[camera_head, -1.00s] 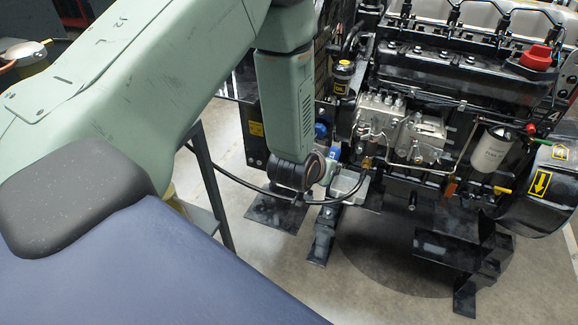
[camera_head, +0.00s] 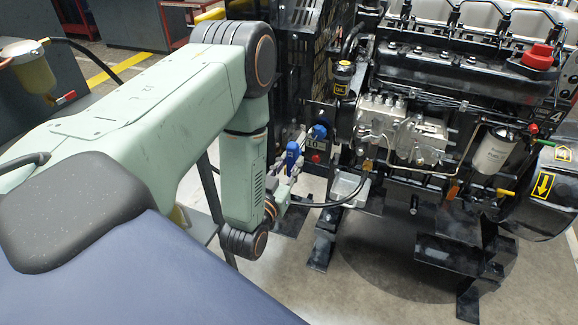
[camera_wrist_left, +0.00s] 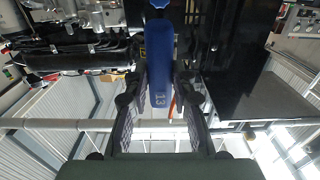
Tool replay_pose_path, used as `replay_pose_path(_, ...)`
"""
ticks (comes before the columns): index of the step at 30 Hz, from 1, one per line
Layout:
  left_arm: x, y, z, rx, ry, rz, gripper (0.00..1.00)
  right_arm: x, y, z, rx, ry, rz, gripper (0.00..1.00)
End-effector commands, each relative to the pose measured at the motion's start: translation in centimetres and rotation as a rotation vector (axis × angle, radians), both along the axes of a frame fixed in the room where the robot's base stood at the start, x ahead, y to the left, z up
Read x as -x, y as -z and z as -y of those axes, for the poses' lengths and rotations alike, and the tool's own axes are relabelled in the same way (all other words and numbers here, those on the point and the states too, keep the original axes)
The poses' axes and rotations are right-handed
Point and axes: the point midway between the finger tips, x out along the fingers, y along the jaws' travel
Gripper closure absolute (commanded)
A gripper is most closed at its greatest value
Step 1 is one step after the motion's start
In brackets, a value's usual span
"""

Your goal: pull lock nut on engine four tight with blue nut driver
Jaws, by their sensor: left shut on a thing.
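Engine four (camera_head: 425,75) is a large black and silver diesel engine with a "4" on its right side in the head view. My left gripper (camera_head: 287,170) is beside the left end of this engine, at the end of my pale green arm. It is shut on the blue nut driver (camera_head: 292,154). In the left wrist view, the driver's blue handle (camera_wrist_left: 160,85), marked "13", stands between the two black fingers (camera_wrist_left: 160,100). A separate blue knob (camera_head: 320,131) is just right of the driver in the head view. I cannot make out the lock nut.
A black hose (camera_head: 325,204) curves below my gripper to the engine's lower side. Black support feet (camera_head: 322,250) stand on the grey floor.

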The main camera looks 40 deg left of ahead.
Motion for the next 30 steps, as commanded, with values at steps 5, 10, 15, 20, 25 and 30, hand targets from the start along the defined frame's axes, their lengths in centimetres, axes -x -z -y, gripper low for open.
replay_pose_path(5, -1.3, 0.0, -0.3, 0.0, 0.0, 0.004, 1.0, 0.0, 0.4, 0.0, 0.0, 0.0, 0.0, 0.6)
replay_pose_path(10, -2.4, 0.0, -0.6, 0.0, 0.0, 0.003, 1.0, 0.0, 0.7, 0.0, 0.0, 0.0, 0.0, 0.6)
replay_pose_path(15, -3.5, 0.0, -0.8, 0.0, 0.0, 0.003, 1.0, 0.0, 1.0, 0.0, 0.0, 0.0, 0.0, 0.6)
replay_pose_path(20, -4.6, 0.0, -1.1, 0.0, 0.0, 0.003, 1.0, 0.0, 1.4, 0.0, 0.0, 0.0, 0.0, 0.6)
replay_pose_path(25, -5.7, 0.0, -1.4, 0.0, 0.0, 0.003, 1.0, 0.0, 1.8, 0.0, 0.0, 0.0, 0.0, 0.6)
replay_pose_path(30, -6.2, 0.0, -1.5, 0.001, 0.0, 0.001, 1.0, 0.0, 1.9, 0.0, 0.0, 0.0, 0.0, 0.6)
